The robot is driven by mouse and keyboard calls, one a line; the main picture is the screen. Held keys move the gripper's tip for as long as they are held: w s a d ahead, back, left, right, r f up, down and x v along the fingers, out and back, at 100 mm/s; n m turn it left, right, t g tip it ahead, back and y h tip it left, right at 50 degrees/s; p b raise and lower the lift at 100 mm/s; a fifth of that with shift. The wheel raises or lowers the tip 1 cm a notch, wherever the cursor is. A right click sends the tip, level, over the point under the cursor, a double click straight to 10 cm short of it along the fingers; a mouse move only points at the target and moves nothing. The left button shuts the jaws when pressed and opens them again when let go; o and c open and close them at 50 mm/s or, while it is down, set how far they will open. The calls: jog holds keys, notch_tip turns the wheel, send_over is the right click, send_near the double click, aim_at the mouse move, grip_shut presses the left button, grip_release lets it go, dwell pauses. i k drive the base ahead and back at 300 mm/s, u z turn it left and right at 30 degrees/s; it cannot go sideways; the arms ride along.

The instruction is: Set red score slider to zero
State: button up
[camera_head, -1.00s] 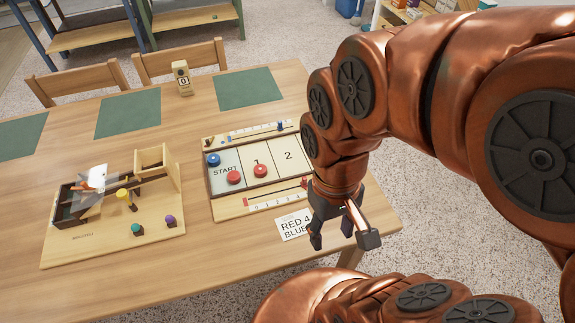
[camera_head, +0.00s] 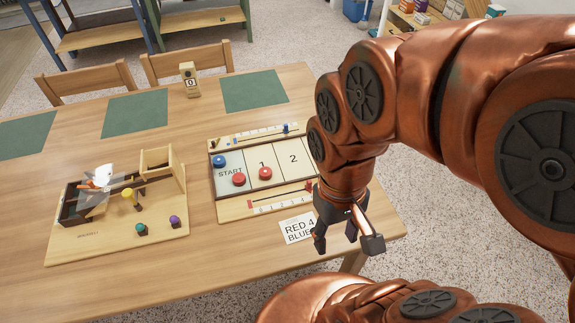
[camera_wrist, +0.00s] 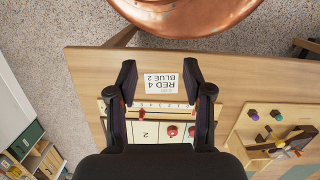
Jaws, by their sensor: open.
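The game board (camera_head: 228,212) lies on the table, its near-edge red score scale (camera_head: 277,202) marked with numbers. A red slider (camera_head: 308,187) sits toward the scale's right end, partly close behind my gripper in the head view. In the wrist view, the scale (camera_wrist: 160,105) appears upside down, with red slider parts near my left-side finger. A white card (camera_head: 297,228) reading RED 4, BLUE 2 lies in front of the board; it also shows in the wrist view (camera_wrist: 164,81). My gripper (camera_head: 347,243) is open and empty, above the table near the card; its fingers (camera_wrist: 160,78) straddle the card in that view.
Red pucks (camera_head: 265,173) and a blue puck (camera_head: 219,161) lie on the board. A blue slider (camera_head: 285,128) is on the far scale. A wooden apparatus (camera_head: 70,250) with coloured knobs stands left. A wooden counter (camera_head: 190,82) stands behind. Green mats (camera_head: 254,91) lie at the back.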

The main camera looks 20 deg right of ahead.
aim_at(308, 187)
jog(key=k, duration=1.2)
jog(key=u, duration=0.8)
jog(key=i, duration=1.1)
jog(key=z, duration=0.3)
